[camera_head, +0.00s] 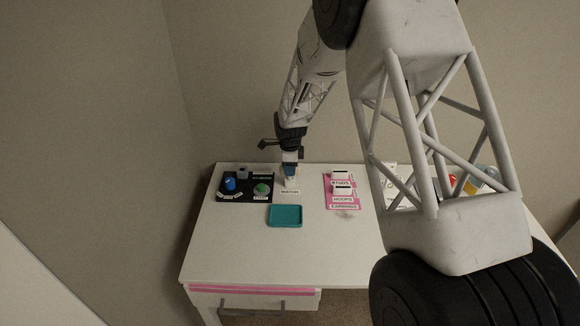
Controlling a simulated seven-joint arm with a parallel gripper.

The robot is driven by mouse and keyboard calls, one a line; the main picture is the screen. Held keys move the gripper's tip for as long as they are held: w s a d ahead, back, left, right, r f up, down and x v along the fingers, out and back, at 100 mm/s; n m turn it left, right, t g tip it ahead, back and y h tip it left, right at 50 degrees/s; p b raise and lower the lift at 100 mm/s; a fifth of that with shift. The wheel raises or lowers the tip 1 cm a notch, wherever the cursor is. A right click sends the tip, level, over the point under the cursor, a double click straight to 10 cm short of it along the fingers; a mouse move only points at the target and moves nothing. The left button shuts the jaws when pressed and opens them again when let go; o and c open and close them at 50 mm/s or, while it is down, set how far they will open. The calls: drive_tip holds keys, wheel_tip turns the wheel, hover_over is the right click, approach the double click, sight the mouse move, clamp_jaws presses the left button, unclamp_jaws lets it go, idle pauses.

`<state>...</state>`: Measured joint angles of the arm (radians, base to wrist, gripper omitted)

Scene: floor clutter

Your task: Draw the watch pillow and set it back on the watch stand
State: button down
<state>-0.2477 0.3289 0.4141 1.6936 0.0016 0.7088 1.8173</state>
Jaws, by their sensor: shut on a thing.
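My gripper (291,170) points down at the back of the white table, just above the WATCH label (290,191). It is shut on the watch pillow, which is largely hidden by the fingers. A small pale watch stand (291,183) shows directly below the fingertips, behind the label. At this size I cannot tell whether the pillow touches the stand or is a little above it.
A black board (234,196) with a blue knob (230,184) and a green-topped piece (262,189) lies left. A teal tray (286,223) lies in front. A pink earrings board (345,203) with white blocks stands right. My arm hides the table's right part. The front left is clear.

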drive_tip(key=shift+f, duration=0.85)
drive_tip(key=c, duration=0.7)
unclamp_jaws()
drive_tip(key=shift+r, duration=3.9)
